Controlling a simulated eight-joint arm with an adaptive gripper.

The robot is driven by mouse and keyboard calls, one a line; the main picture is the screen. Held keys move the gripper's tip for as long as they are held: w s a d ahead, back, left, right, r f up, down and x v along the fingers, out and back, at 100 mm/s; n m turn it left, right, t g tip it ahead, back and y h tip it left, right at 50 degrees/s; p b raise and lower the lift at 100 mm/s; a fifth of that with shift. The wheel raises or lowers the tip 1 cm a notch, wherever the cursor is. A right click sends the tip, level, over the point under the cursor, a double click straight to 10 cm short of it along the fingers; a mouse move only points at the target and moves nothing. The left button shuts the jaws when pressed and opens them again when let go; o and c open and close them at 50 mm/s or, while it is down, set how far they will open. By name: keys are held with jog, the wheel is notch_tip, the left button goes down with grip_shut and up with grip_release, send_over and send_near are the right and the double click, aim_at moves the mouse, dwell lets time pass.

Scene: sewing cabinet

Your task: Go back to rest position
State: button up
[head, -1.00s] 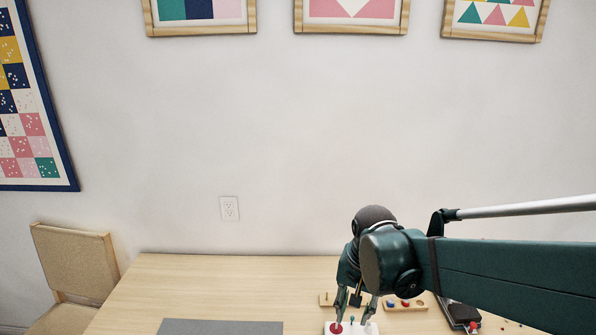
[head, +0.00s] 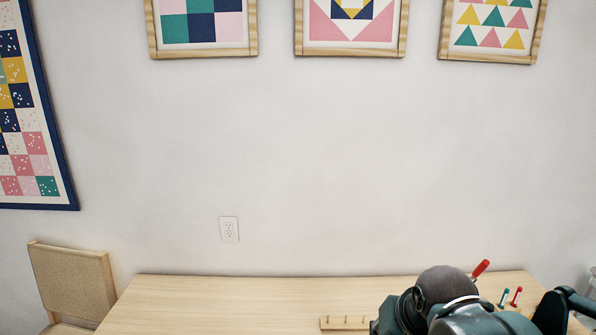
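My arm fills the lower right corner of the head view, with a dark grey rounded joint and dark green links over the table (head: 230,300). My gripper's fingers are not visible; they are below the frame or hidden behind the arm, so I cannot see whether they hold anything.
A wooden strip with small pegs (head: 345,323) lies left of my arm. A red-handled tool (head: 480,268) and small blue and red upright pieces (head: 517,296) show behind it. A chair (head: 75,282) stands at the left. The table's left part is clear.

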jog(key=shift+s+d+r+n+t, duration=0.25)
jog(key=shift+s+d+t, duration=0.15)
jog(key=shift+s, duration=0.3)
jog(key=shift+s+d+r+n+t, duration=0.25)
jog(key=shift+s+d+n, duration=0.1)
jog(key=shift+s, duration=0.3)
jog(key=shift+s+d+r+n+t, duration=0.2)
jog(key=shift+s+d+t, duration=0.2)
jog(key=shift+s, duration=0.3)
